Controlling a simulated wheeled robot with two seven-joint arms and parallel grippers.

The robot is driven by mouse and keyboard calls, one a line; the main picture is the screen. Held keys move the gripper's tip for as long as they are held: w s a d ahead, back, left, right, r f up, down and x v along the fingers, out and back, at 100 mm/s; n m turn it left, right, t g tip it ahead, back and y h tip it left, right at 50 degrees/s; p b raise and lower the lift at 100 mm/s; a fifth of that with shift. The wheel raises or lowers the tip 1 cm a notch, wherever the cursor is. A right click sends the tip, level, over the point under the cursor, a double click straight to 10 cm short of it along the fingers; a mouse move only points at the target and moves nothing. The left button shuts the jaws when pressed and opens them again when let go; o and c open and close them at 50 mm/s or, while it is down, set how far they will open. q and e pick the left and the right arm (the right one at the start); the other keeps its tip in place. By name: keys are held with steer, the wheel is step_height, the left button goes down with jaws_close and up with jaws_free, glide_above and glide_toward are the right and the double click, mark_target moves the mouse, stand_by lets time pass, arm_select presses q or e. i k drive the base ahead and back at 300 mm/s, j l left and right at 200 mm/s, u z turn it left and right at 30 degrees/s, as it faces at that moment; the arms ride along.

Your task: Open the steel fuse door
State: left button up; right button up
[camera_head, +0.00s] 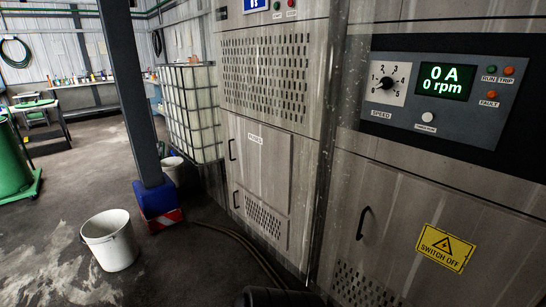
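The steel fuse door (264,172) is a grey, streaked panel low on the middle cabinet. It carries a small white label (255,138) that appears to read FUSES. The door looks shut, lying close against the cabinet front. A dark upright handle (232,150) sits at its upper left edge. Neither of my grippers is in view.
The right cabinet has a control panel (440,92), its own dark handle (362,223) and a yellow SWITCH OFF sign (445,247). A white bucket (110,240) and a dark post (133,100) stand left. Hoses (243,240) run along the floor before the cabinet.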

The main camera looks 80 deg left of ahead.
mark_target(262, 154)
steer(key=u, duration=2.9)
steer(key=i, duration=0.1)
